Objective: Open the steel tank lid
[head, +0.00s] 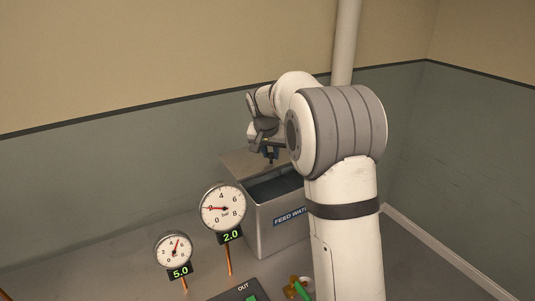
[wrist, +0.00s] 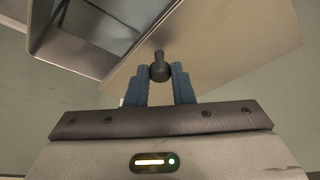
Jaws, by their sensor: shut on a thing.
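The grey steel tank (head: 263,230) stands on the bench and carries a "FEED WATER" label, partly hidden by my arm. Its lid (head: 243,163) is off the front of the opening, and the dark inside of the tank shows. In the wrist view the lid (wrist: 225,55) is a flat plate at an angle to the tank rim (wrist: 65,52). A dark round knob (wrist: 160,70) on the lid sits between the blue fingertips. My gripper (wrist: 160,72) is shut on this knob. In the head view my gripper (head: 270,154) is above the lid, partly hidden by my arm.
Two dial gauges on copper pipes stand left of the tank: one reading 2.0 (head: 223,209) and one reading 5.0 (head: 174,250). A brass valve with a green handle (head: 300,289) is in front. A pale vertical pipe (head: 346,40) runs up the wall behind.

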